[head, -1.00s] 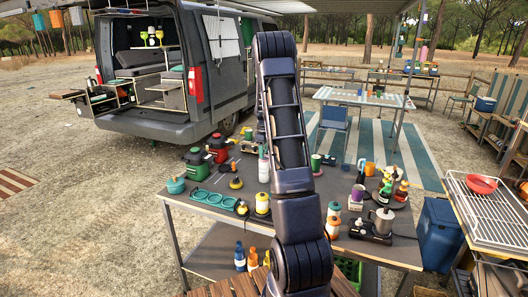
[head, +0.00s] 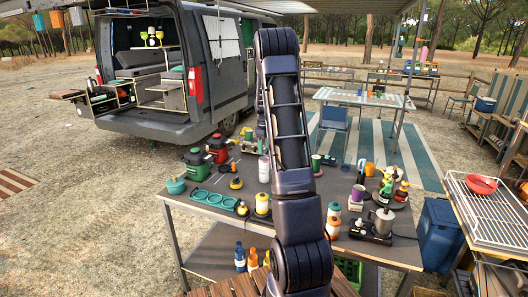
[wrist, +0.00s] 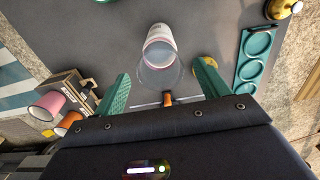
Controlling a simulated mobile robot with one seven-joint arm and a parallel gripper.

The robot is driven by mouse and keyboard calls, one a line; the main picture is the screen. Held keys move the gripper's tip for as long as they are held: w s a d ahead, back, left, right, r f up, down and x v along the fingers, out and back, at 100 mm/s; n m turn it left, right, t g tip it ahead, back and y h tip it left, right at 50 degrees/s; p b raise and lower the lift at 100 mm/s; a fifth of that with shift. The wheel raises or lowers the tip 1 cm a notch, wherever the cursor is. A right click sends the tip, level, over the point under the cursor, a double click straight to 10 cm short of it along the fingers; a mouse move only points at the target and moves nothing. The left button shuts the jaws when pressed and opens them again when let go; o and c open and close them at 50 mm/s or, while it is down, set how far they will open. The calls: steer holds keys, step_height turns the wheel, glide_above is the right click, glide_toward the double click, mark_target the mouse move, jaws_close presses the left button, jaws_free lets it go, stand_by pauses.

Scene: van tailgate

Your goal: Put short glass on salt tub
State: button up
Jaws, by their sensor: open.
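A white tub with a pinkish band (wrist: 160,38) stands upright on the dark table in the wrist view. A clear short glass (wrist: 160,74) overlaps the tub's near end and looks to be on top of it; I cannot tell for sure whether they touch. My gripper (wrist: 163,82) is open, with one teal finger on each side of the glass and a visible gap to each. In the head view, a white tub (head: 264,169) shows just left of my arm, probably the same one. My arm hides my gripper there.
A pink cup (wrist: 46,105) and an orange cup (wrist: 68,122) are left of my gripper. A yellow-topped item (wrist: 205,72) is close beyond the right finger. A teal tray with round wells (wrist: 257,58) lies farther right.

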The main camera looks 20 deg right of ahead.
step_height(320, 180, up, 8)
steer(key=s+a+r+m+t, duration=0.1)
steer(key=s+a+r+m, duration=0.1)
steer(key=s+a+r, duration=0.75)
steer(key=s+a+r+m+t, duration=0.1)
steer(key=s+a+r+m, duration=0.2)
steer(key=s, duration=0.9)
steer(key=s+a+r+m+t, duration=0.15)
steer(key=s+a, duration=0.25)
steer(key=s, duration=0.8)
steer(key=s+a+f+m+t, duration=0.1)
steer(key=s+a+f+m, duration=0.1)
steer(key=s, duration=0.9)
steer(key=shift+s+a+f, duration=0.2)
steer(key=shift+a+f, duration=0.3)
steer(key=shift+a, duration=0.05)
steer(key=shift+m, duration=0.25)
